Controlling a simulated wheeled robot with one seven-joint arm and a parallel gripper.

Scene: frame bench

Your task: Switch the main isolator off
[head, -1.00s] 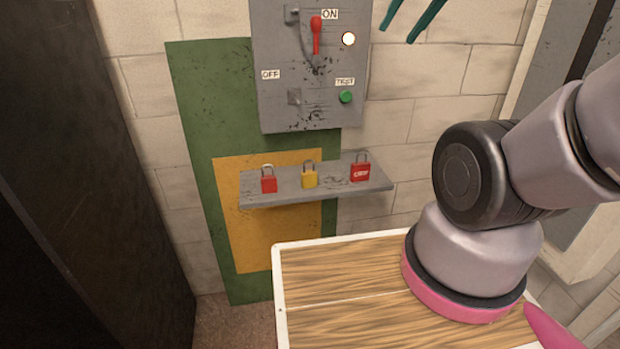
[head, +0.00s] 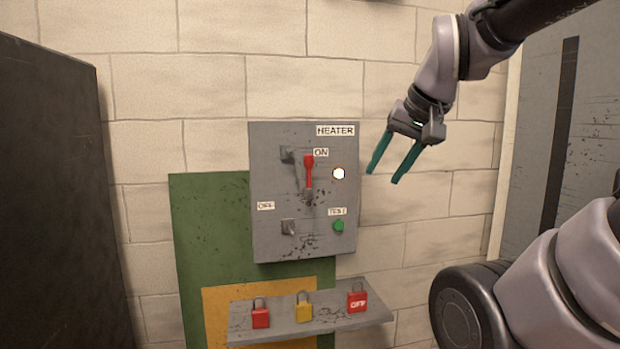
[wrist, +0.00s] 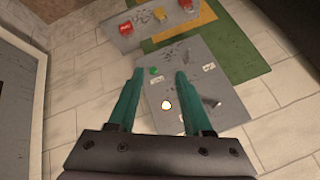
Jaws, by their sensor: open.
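The grey panel (head: 270,240) marked HEATER is on the brick wall. Its red handle (head: 308,172) stands upright beside the ON label (head: 320,153). The OFF label (head: 266,206) is lower left. A white lamp (head: 339,174) looks lit, and a green button (head: 338,226) sits under the TEST label. My gripper (head: 382,177) is open and empty, right of the panel, apart from the handle. In the wrist view the panel (wrist: 225,108) appears upside down beyond the open fingers, and the right finger hides most of the handle.
A grey shelf (head: 283,333) below the panel holds a red padlock (head: 261,318), a yellow padlock (head: 304,312) and a red padlock marked OFF (head: 357,302). A dark cabinet (head: 60,200) stands at left. A grey door-like panel (head: 590,110) is at right. The wall around the gripper is clear.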

